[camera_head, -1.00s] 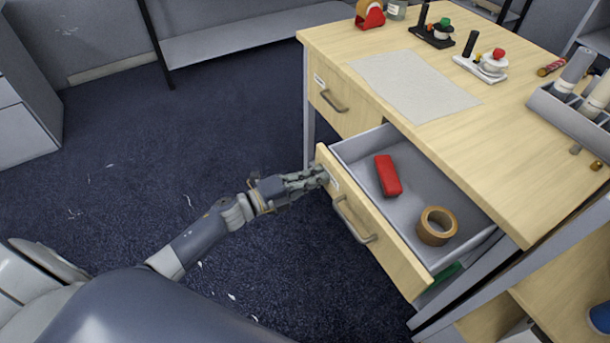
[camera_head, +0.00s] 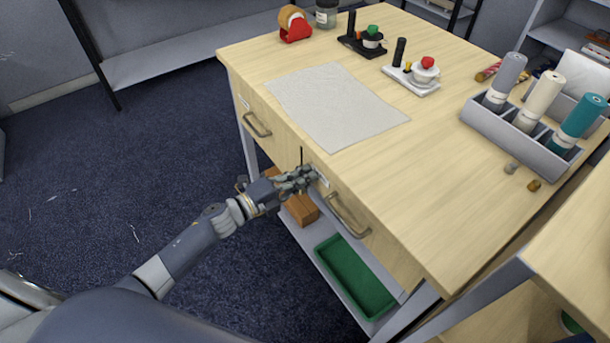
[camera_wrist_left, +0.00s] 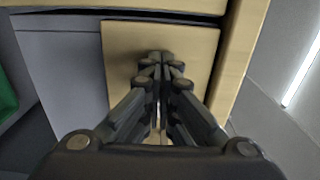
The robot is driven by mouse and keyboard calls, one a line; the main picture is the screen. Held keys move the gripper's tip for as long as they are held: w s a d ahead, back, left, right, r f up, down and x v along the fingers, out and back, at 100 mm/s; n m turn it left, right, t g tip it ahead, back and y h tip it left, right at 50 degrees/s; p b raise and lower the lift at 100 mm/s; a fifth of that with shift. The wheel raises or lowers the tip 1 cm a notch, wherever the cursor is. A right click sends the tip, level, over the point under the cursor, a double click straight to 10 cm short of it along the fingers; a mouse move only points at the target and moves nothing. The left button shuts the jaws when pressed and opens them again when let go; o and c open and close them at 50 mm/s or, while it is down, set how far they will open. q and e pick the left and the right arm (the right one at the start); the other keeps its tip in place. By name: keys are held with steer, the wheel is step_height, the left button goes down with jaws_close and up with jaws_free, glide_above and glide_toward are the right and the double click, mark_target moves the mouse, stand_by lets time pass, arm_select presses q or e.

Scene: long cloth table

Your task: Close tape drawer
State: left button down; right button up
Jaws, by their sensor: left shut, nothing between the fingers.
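The tape drawer's wooden front (camera_head: 377,246) sits flush or nearly flush with the desk front, and I cannot tell whether a small gap is left. Its bow handle (camera_head: 349,214) is in the middle of the front. The drawer's inside, with the tape, is hidden. My left gripper (camera_head: 314,176) is shut and empty, with its fingertips at the left end of this front, beside the label. In the left wrist view the shut fingers (camera_wrist_left: 163,62) point at a wooden panel (camera_wrist_left: 122,48); I cannot tell whether they touch it. My right gripper is not in view.
A second drawer (camera_head: 262,124) to the left looks shut. Below are a green tray (camera_head: 353,277) and a brown box (camera_head: 300,211) on a low shelf.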

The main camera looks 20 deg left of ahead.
arm_select(q)
steer(key=v, duration=1.2)
stand_by(0.5)
steer(key=s+a+f+n+g+y+p, duration=0.1)
steer(key=s+a+f+n+y, duration=0.3)
steer(key=f, duration=0.6)
steer(key=s+a+f+n+g+y, duration=0.1)
steer(key=s+f+n+y, duration=0.2)
steer(key=f+n, duration=0.45)
steer(key=s+a+f+n+g+y+p, duration=0.1)
steer(key=s+a+f+n+g+y, duration=0.2)
steer(key=f, duration=0.8)
steer(key=s+d+f+n+g, duration=0.2)
steer(key=s+f, duration=0.3)
steer(key=s, duration=0.4)
steer(key=s+d+f+n+g, duration=0.3)
steer(key=s+d+f, duration=0.1)
steer(key=s, duration=0.6)
steer(key=s+d+f+n+g+y+p, duration=0.1)
steer(key=s+d+f+n+g, duration=0.2)
steer(key=s+f, duration=0.3)
steer(key=s, duration=0.4)
steer(key=shift+d+f+n, duration=0.2)
steer(key=shift+f+n, duration=0.15)
